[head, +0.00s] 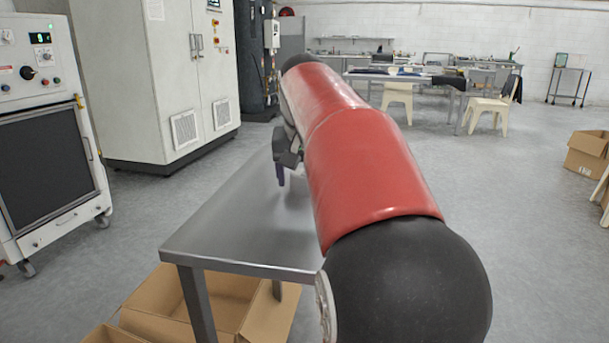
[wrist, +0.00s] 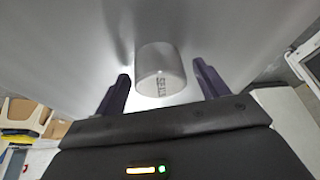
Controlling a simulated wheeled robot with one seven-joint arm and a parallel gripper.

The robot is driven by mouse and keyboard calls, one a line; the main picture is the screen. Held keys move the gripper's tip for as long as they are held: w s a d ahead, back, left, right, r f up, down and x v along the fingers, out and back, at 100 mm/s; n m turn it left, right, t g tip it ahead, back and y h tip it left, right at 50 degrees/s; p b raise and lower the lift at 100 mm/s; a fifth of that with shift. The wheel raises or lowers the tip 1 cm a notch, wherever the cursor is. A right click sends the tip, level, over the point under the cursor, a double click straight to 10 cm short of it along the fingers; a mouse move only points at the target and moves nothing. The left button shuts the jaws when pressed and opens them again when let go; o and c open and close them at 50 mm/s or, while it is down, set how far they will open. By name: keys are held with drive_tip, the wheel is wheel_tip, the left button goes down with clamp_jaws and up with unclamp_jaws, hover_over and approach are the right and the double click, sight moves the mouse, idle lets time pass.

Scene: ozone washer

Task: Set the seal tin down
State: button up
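The seal tin (wrist: 160,72) is a small pale grey cylinder with dark lettering on its side. In the wrist view it is between the two purple fingers of my gripper (wrist: 160,68), with a visible gap on each side. My gripper is open around it. The tin appears to rest on the grey metal table (wrist: 75,45), with a soft shadow beside it. In the head view, one purple finger of my gripper (head: 280,175) shows low over the table (head: 225,235). The tin is hidden there, behind my red arm.
Open cardboard boxes (head: 165,310) are on the floor below the table's near edge. A tall white cabinet (head: 165,85) and a control machine (head: 45,140) stand to the left. The table's near left part is bare. Another box (head: 588,155) is at far right.

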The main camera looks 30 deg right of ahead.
drive_tip(key=p+v, duration=0.2)
drive_tip(key=v, duration=1)
drive_tip(key=shift+p, duration=0.4)
drive_tip(key=shift+s, duration=0.1)
